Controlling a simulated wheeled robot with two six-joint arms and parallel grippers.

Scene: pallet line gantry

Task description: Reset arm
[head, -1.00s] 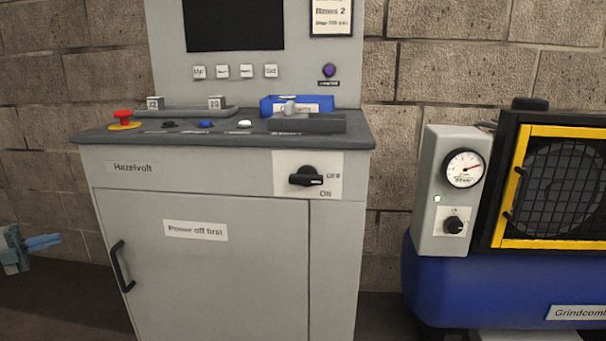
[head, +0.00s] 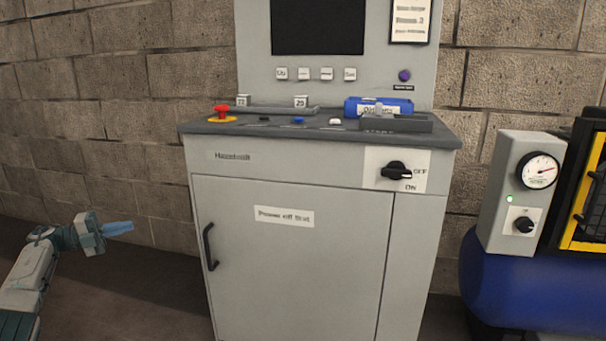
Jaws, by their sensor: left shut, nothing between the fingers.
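My left gripper (head: 118,228) is at the lower left of the head view, with its arm coming in from the left edge. Its blue fingers are together and hold nothing. It is in free space left of the grey control cabinet (head: 290,285), apart from it. My right gripper is out of view.
The cabinet has a black door handle (head: 208,247), a black rotary switch (head: 396,171), a red emergency button (head: 222,113) and a blue object (head: 378,105) on top. A blue compressor tank (head: 520,292) stands right. A block wall (head: 110,110) is behind.

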